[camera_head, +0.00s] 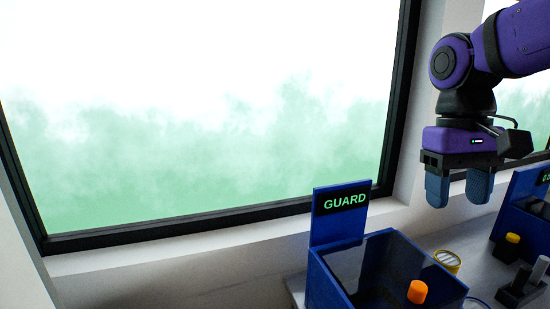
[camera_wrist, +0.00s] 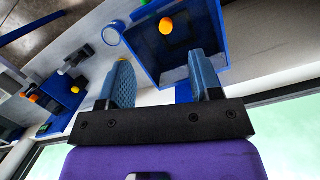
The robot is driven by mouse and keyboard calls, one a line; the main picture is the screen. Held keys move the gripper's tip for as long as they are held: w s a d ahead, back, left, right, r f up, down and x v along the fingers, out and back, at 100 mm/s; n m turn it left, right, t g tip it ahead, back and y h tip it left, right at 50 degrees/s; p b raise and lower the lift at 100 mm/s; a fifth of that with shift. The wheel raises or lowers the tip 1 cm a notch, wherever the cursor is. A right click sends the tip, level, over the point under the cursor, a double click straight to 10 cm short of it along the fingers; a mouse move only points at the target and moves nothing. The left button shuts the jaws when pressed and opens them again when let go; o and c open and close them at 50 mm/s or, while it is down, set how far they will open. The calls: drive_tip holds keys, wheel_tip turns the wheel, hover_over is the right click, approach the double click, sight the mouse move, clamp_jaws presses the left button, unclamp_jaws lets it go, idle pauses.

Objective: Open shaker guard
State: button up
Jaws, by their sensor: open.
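The shaker guard station (camera_head: 328,280) is a blue open-looking box with dark panels, at the bottom of the head view. A blue upright plate with a black "GUARD" sign (camera_head: 344,201) stands behind it. An orange knob (camera_head: 417,291) shows at its right side; whether it is fixed to a panel is unclear. In the wrist view the blue box (camera_wrist: 146,62) and orange knob (camera_wrist: 166,25) lie beyond the fingers. My gripper (camera_head: 459,188) is open and empty, raised above and to the right of the box. Its fingers also show in the wrist view (camera_wrist: 160,72).
A round yellow-rimmed item (camera_head: 447,261) sits right of the box. Farther right are another blue station (camera_head: 510,218), a yellow-topped black knob (camera_head: 513,239) and dark upright pieces (camera_head: 518,284). A large window with a dark frame (camera_head: 215,221) stands behind the bench.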

drive_tip(key=s+d+t, duration=0.4)
drive_tip(key=s+t, duration=0.3)
drive_tip(key=shift+f+y, duration=0.3)
drive_tip(key=shift+f, duration=0.15)
drive_tip(key=shift+w, duration=0.1)
